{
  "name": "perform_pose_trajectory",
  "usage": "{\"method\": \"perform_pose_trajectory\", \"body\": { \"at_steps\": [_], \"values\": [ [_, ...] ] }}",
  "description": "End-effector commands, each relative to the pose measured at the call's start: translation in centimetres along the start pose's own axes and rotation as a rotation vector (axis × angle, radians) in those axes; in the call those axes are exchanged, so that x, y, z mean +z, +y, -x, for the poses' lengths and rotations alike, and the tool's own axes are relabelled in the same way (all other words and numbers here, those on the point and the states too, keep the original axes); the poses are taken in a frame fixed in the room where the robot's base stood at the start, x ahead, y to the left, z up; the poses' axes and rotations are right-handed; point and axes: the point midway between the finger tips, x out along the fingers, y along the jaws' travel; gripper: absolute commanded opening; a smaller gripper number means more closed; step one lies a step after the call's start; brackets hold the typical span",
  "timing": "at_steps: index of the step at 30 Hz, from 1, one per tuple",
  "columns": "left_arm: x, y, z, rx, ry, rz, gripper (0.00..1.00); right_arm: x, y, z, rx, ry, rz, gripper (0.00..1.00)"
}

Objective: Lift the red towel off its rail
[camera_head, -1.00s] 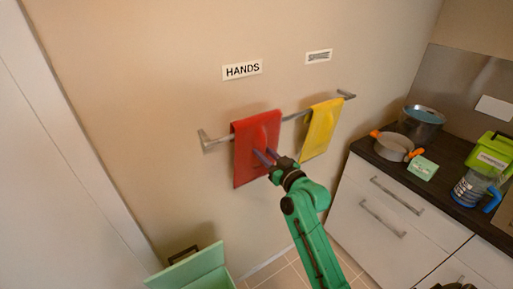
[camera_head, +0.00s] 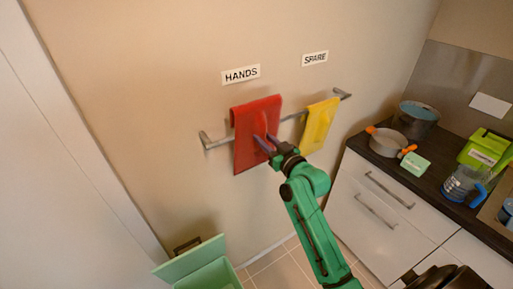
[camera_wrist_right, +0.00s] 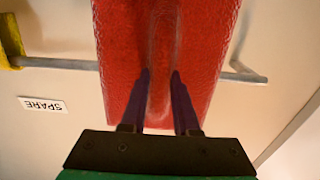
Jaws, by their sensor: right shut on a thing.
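The red towel (camera_head: 253,118) is on the wall below the HANDS label (camera_head: 241,74). Its upper edge stands clearly above the rail (camera_head: 219,142), and its lower part hangs in front of the rail. Whether a back layer still hangs behind the rail is hidden. My right gripper (camera_head: 266,143) is shut on a raised fold of the red towel. The right wrist view, upside down, shows both fingers of my right gripper (camera_wrist_right: 160,75) on either side of that fold in the towel (camera_wrist_right: 208,60). My left gripper is not in view.
A yellow towel (camera_head: 318,125) hangs on the rail's right part under the SPARE label (camera_head: 315,58). A counter (camera_head: 434,190) with pots, a jug and a green box stands at right. An open green bin (camera_head: 207,274) is on the floor below.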

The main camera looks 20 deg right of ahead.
Motion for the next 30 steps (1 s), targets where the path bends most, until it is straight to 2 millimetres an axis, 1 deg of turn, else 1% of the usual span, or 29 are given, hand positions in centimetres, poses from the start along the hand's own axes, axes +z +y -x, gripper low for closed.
{"method": "perform_pose_trajectory", "body": {
  "at_steps": [1, 8, 11, 18, 30],
  "values": [
    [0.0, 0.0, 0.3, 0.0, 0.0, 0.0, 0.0, -1.1, -0.1, -0.1, 0.0, 0.021, 0.002, 0.0],
    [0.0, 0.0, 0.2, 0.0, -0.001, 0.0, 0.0, -1.2, -0.1, -0.1, 0.0, 0.024, 0.002, 0.0],
    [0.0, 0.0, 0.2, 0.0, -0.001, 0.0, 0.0, -1.2, -0.1, 0.2, 0.0, 0.024, 0.002, 0.0],
    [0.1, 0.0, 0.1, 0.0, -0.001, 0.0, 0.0, -0.7, -0.1, 2.3, 0.0, 0.014, 0.001, 0.0],
    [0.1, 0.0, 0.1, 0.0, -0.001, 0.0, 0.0, -0.4, 0.0, 5.8, -0.001, 0.008, 0.0, 0.0]
  ]
}}
